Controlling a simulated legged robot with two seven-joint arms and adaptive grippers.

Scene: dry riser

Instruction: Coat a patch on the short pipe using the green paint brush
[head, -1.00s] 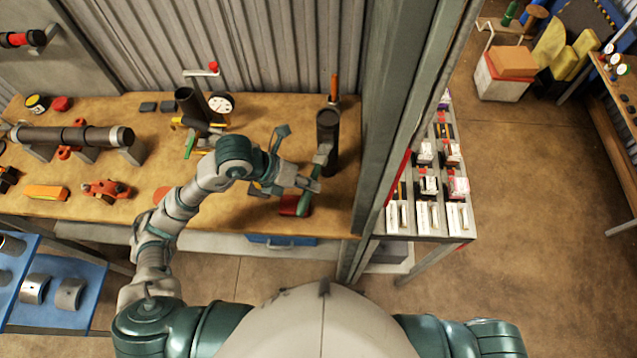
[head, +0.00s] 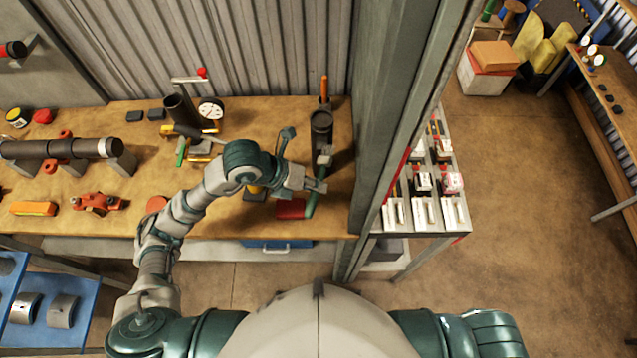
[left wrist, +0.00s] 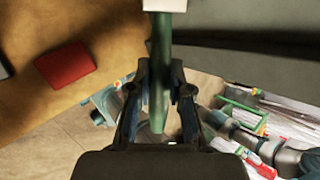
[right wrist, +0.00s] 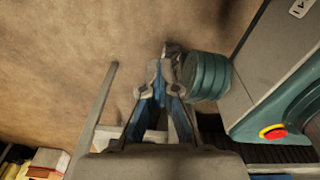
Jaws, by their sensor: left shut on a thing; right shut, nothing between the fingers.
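The green paint brush (head: 312,203) is held in my left gripper (head: 316,186), with its pale head (head: 325,156) upward. In the left wrist view the green handle (left wrist: 160,60) lies between the shut fingers (left wrist: 160,90), and a white ferrule (left wrist: 165,5) shows at the top edge. The short pipe, a dark upright cylinder (head: 320,128), stands at the bench's right end. The brush head overlaps its lower front in the head view; I cannot tell whether they touch. My right gripper (right wrist: 163,85) is shut and empty over the brown floor.
An orange-handled tool (head: 324,88) stands at the short pipe's top. A red block (head: 291,208) lies near the bench's front edge. A grey post (head: 385,140) rises just right of the pipe. A dial gauge (head: 211,109) and another dark tube (head: 181,110) stand farther left.

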